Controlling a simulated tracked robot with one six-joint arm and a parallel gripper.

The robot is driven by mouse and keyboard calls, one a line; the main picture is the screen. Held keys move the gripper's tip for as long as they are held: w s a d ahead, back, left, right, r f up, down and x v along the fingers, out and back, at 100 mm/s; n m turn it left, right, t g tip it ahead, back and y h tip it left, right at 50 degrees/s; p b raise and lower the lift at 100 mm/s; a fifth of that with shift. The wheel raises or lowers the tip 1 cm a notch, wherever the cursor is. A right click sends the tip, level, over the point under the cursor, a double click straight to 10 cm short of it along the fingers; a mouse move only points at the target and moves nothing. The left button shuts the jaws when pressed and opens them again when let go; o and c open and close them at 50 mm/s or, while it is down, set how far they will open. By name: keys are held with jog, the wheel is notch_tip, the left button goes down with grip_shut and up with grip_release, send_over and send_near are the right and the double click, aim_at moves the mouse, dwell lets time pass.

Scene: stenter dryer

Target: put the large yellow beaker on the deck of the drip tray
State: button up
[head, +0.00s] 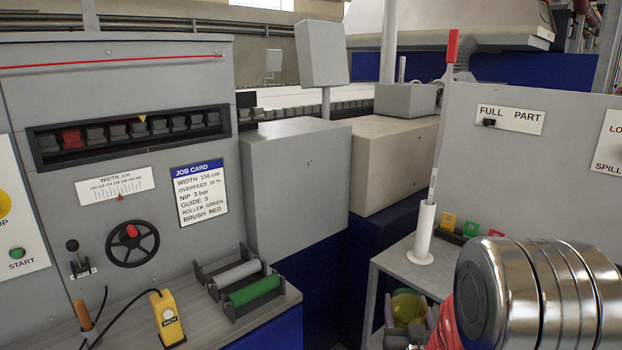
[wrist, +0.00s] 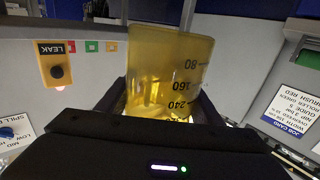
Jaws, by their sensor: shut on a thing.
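My gripper (wrist: 160,108) is shut on the large yellow beaker (wrist: 165,70) in the wrist view. The beaker is see-through, with black marks 80, 160 and 240 that read upside down in this picture. In the head view my gripper's fingers are not clearly seen. A round yellow-green thing (head: 408,307) shows low beside my arm there; I cannot tell whether it is the held beaker. A grey deck (head: 405,272) with a white upright tube lies at the lower right; I cannot tell for sure whether it is the drip tray.
The white tube (head: 423,230) holds a tall red-tipped rod (head: 447,90), an obstacle above the deck. Small coloured tags (head: 470,228) line the panel behind. A bench at left holds a green roller (head: 254,290) and a yellow switch box (head: 166,315).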

jog(key=a+n+y, duration=0.1)
jog(key=a+y, duration=0.1)
jog(key=a, duration=0.5)
jog(key=shift+w+a+f, duration=0.2)
jog(key=shift+a+f, duration=0.2)
jog(key=shift+f, duration=0.05)
jog(key=shift+a, duration=0.1)
jog(key=shift+r, duration=0.2)
jog(key=s+f, duration=0.5)
jog(key=f, duration=0.1)
jog(key=shift+f, duration=0.35)
